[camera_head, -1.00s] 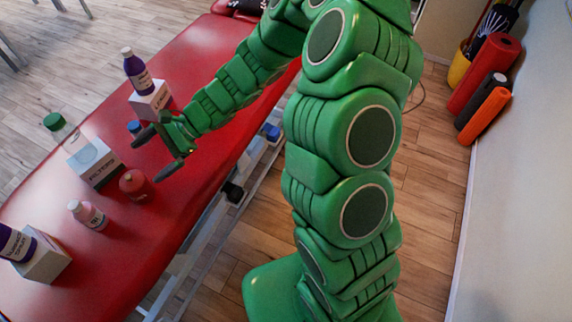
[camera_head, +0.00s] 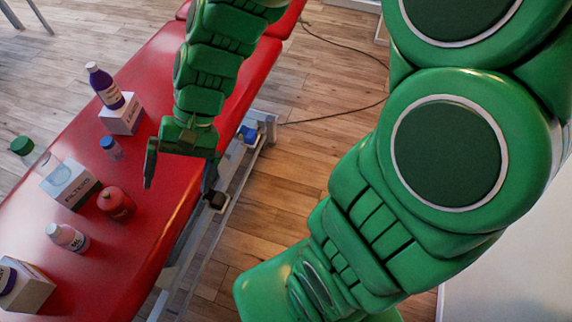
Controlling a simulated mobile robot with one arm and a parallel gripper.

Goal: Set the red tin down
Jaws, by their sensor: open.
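The red tin (camera_head: 116,203) stands on the red treatment table (camera_head: 62,277), near the table's right-hand edge. Nothing holds it. My gripper (camera_head: 179,183) is open and empty, to the right of the tin and apart from it, over the table's edge. One finger points down between the tin and the edge. The other finger shows only partly, close to the table's side.
Close to the tin are a white box (camera_head: 70,186), a clear bottle with a green cap (camera_head: 36,158), a small blue-capped bottle (camera_head: 111,147) and a white-capped bottle (camera_head: 67,237). A purple bottle (camera_head: 105,88) stands on another box (camera_head: 122,115).

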